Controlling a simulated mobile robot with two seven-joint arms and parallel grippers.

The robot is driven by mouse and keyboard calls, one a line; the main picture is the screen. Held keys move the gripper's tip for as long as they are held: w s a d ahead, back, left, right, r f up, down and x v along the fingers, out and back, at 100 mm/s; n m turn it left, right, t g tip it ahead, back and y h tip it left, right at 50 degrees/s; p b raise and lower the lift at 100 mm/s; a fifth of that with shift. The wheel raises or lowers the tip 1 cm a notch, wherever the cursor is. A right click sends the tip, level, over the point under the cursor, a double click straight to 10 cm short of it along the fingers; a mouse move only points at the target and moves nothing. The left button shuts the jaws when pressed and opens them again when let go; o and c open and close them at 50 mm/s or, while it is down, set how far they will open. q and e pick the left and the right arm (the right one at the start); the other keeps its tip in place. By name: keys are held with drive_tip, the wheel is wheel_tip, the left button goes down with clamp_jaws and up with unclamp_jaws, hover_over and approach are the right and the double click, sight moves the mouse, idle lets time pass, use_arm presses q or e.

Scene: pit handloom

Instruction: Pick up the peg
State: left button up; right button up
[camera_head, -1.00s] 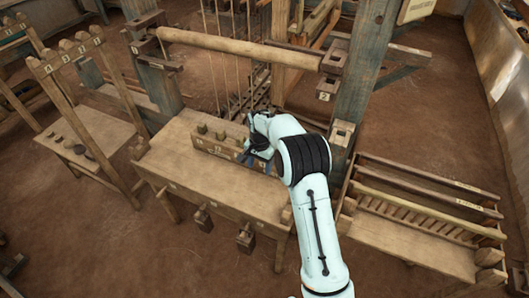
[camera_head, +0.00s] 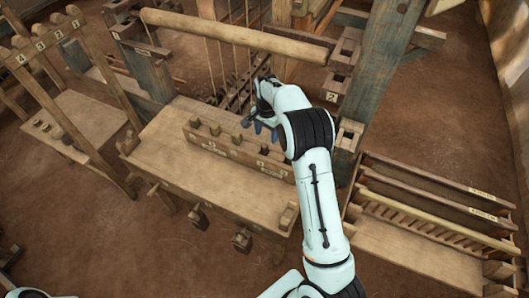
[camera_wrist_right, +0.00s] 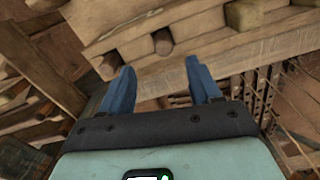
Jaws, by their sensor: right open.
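Several short wooden pegs stand in a row in a long wooden block on the bench. In the head view, one peg (camera_head: 214,129) stands near the block's left end and another peg (camera_head: 237,138) is close to my right gripper (camera_head: 258,127). My right gripper is over the right part of the block and hides part of the row. In the right wrist view, its blue fingers (camera_wrist_right: 160,80) are apart with nothing between them. My left gripper is out of view.
The wooden block (camera_head: 240,160) sits on the bench (camera_head: 165,150), whose left part is bare. A thick round beam (camera_head: 235,36) crosses behind it. A blue-grey post (camera_head: 375,75) rises close to my right arm. A slatted rack (camera_head: 430,220) stands at right.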

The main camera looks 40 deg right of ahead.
sight(264, 145)
wheel_tip(264, 145, down, 3)
drive_tip(key=shift+f, duration=0.15)
drive_tip(key=shift+w+a+f, duration=0.15)
drive_tip(key=shift+a+f, duration=0.05)
drive_tip(key=shift+f, duration=1.15)
drive_tip(key=shift+w+a+f, duration=0.1)
drive_tip(key=shift+a+f, duration=0.05)
drive_tip(key=shift+f, duration=1.15)
drive_tip(key=c, duration=1.1)
